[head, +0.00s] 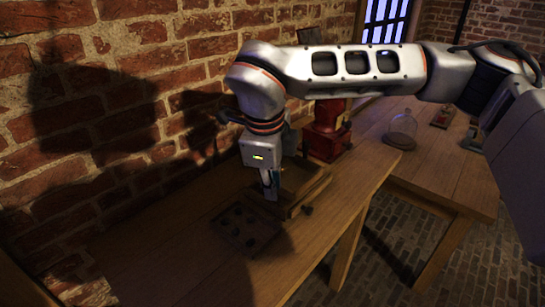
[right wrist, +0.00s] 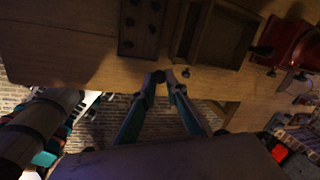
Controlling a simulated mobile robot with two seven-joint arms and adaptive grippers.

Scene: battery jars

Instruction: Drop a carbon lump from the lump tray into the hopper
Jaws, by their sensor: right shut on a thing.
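My right gripper (head: 271,196) points down between the lump tray and the open wooden box, above the bench. In the right wrist view its fingertips (right wrist: 161,79) are closed around a small dark carbon lump (right wrist: 160,76). The lump tray (head: 224,222) is a flat dark tray holding several black lumps; it also shows in the right wrist view (right wrist: 127,44). A red machine (head: 326,135) stands behind the box and shows in the right wrist view (right wrist: 292,42); I cannot make out a hopper opening. My left gripper is not in view.
The open wooden box (head: 318,188) lies close beside my gripper. A loose dark lump (head: 307,209) sits on the wooden bench (head: 345,190) near its front edge. A glass dome (head: 402,128) stands on the table at right. A brick wall (head: 95,125) bounds the back.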

